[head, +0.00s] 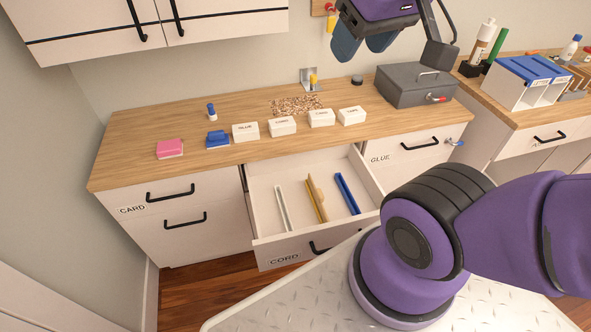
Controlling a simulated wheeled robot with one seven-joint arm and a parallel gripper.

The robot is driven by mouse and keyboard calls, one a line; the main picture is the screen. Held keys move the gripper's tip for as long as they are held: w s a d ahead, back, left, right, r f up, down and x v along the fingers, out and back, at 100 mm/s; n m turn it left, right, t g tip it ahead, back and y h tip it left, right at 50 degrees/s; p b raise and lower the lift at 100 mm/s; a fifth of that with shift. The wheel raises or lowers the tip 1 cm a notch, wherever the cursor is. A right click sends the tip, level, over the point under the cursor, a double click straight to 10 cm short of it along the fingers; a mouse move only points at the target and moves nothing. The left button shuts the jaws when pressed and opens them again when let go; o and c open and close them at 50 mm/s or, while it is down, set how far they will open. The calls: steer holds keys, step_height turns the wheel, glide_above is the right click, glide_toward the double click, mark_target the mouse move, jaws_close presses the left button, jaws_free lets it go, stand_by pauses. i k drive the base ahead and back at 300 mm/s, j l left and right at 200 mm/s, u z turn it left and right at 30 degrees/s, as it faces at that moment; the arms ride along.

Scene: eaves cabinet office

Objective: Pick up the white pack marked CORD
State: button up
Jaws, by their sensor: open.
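Several white packs stand in a row on the wooden counter. The leftmost pack (245,132) reads GLUE. The second pack (282,126), the third pack (321,118) and the rightmost pack (352,116) have small labels; I cannot tell for sure which reads CORD and which CARD. My gripper (362,50) is at the top of the head view, above the counter's back, near the wall. Its blue-grey fingers are apart with nothing visible between them. It is clear of the packs.
A drawer marked CORD (285,261) stands open below the packs, holding several long items. A pink block (170,149) and blue item (217,140) lie left of the packs. A grey metal box (415,88) stands right. An upper cabinet (90,30) overhangs the left.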

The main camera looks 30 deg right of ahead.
mark_target(286, 126)
steer(key=l, duration=0.45)
steer(key=i+l, duration=0.2)
steer(key=i+l+u, duration=0.15)
steer(key=l, duration=0.25)
steer(key=i+l, duration=0.15)
steer(key=l, duration=0.15)
steer(key=u, duration=0.05)
